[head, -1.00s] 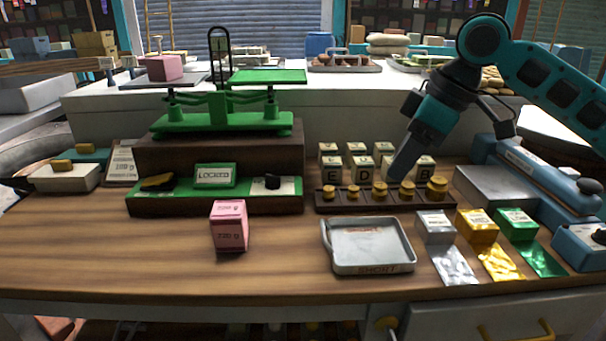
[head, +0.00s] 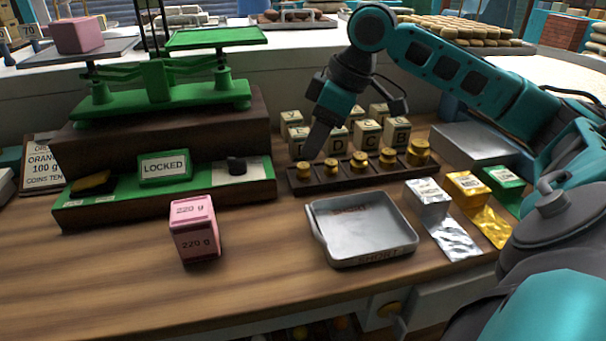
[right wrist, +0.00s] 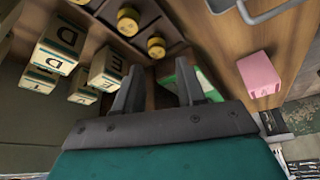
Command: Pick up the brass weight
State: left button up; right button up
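Several brass weights of graded size stand in a row in a dark rack (head: 345,183); the smallest-looking brass weight (head: 303,171) is at its left end and the largest brass weight (head: 419,151) at its right end. My right gripper (head: 313,150) points down just above and behind the left end of the rack. In the right wrist view my right gripper (right wrist: 160,85) has its two fingers apart with nothing held between them. Two brass weights show there, one (right wrist: 156,47) near the fingertips and another (right wrist: 128,20) farther off. My left gripper is not in view.
Lettered cubes (head: 367,134) stand close behind the rack. A grey tray (head: 362,225) lies in front, a pink 220 g box (head: 194,228) to its left. A green balance (head: 165,85) and its LOCKED sign (head: 164,167) stand left. Foil packets (head: 428,196) lie right.

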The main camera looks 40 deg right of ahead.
aim_at(304, 165)
jog(key=shift+d+b+x, duration=0.15)
jog(key=shift+b+x, duration=0.2)
jog(key=shift+x, duration=1)
jog(key=shift+d+b+x, duration=0.15)
jog(key=shift+b+x, duration=0.15)
jog(key=shift+x, duration=1.1)
jog(key=shift+s, duration=0.1)
grip_shut()
